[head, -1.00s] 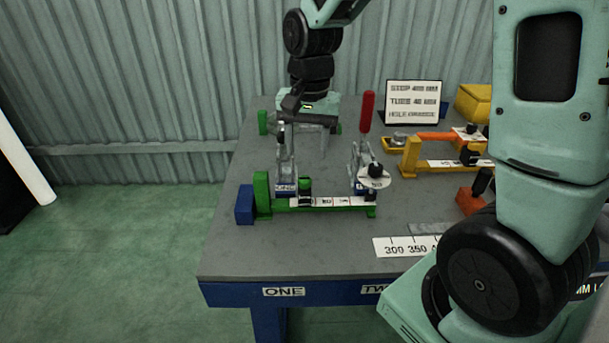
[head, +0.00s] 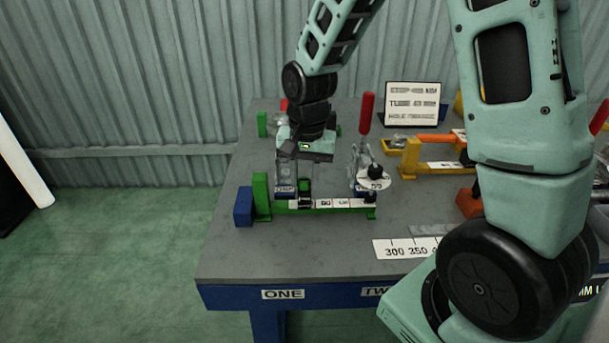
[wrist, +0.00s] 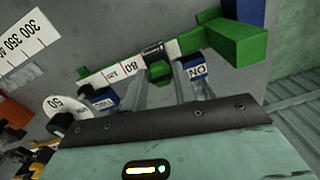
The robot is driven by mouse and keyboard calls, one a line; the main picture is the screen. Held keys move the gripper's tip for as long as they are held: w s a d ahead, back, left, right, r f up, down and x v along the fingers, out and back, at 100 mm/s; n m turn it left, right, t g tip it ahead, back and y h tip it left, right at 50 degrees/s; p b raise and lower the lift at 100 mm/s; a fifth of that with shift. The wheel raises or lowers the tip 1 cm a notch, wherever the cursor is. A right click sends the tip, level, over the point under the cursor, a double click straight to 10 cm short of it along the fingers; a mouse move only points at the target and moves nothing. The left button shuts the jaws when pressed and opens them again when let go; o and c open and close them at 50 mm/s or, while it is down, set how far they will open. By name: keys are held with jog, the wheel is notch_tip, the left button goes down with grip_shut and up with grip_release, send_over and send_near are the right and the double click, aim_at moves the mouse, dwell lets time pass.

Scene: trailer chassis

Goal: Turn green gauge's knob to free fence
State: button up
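The green gauge (head: 330,205) lies along the near left of the table. It has a white number scale and an upright green end block (head: 261,195). A small green and black slider (head: 304,192) sits on its bar near the left end; it also shows in the wrist view (wrist: 158,68). A black knob (head: 375,171) stands over a round white dial at the bar's right end, and the dial (wrist: 57,104) shows at left in the wrist view. My gripper (head: 297,175) points down just behind the slider, its grey fingers apart and empty. I cannot tell whether they touch anything.
A red upright handle (head: 366,114) stands behind the dial. A yellow and orange gauge (head: 430,155) and a sign (head: 413,103) are to the right. A blue block (head: 244,206) adjoins the green end block. The table's front left is clear.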

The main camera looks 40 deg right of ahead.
jog(key=shift+n+p, duration=0.35)
jog(key=shift+n, duration=0.05)
jog(key=n+p, duration=0.2)
jog(key=shift+r+n, duration=0.15)
jog(key=shift+n, duration=0.25)
jog(key=n+p, duration=0.3)
jog(key=n, duration=0.2)
jog(key=shift+w+n, duration=0.1)
jog(key=shift+n, duration=0.2)
jog(key=n+p, duration=0.2)
jog(key=n, duration=0.2)
jog(key=shift+p, duration=0.4)
jog(key=n+p, duration=0.2)
jog(key=n, duration=0.2)
jog(key=shift+n, duration=0.3)
jog(key=o, duration=1)
